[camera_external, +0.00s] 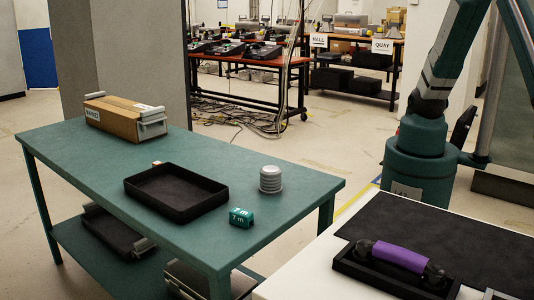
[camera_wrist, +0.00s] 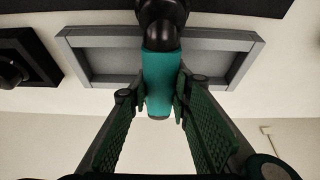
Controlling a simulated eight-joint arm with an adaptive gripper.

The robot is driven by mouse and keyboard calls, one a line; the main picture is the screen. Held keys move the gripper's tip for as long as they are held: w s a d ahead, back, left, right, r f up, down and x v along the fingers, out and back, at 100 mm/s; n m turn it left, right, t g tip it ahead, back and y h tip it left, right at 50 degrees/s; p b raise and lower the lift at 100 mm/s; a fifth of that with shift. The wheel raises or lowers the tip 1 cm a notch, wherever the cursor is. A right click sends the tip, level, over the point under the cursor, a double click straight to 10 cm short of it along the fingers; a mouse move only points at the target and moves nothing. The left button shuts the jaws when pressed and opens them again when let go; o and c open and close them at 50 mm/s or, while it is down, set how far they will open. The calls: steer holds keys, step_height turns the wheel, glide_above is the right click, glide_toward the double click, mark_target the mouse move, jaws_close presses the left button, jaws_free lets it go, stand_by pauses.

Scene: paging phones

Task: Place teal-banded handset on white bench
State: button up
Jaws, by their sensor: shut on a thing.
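The teal-banded handset (camera_wrist: 163,72) shows in the wrist view, with a black end at the top of the picture and a teal grip. My gripper (camera_wrist: 155,92) is shut on its teal part, one green ribbed finger on each side. In the wrist view, the held handset is in front of a grey rectangular frame (camera_wrist: 88,42) on a pale surface; I cannot tell if they touch. The white bench (camera_external: 325,272) is at the lower right of the external view. My gripper and the teal handset are outside the external view.
A purple-banded handset (camera_external: 398,257) sits in a black cradle (camera_external: 352,269) beside a dark mat (camera_external: 440,225) on the bench. A green table (camera_external: 110,160) holds a black tray (camera_external: 175,210), a grey ribbed cylinder (camera_external: 270,180), a teal block (camera_external: 241,218) and a brown box (camera_external: 118,118).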

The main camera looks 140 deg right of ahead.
steer(key=shift+f, duration=0.35)
steer(key=o, duration=1.1)
steer(key=shift+o, duration=0.2)
steer(key=shift+s+r, duration=0.1)
steer(key=shift+r, duration=0.1)
steer(key=shift+v, duration=5.8)
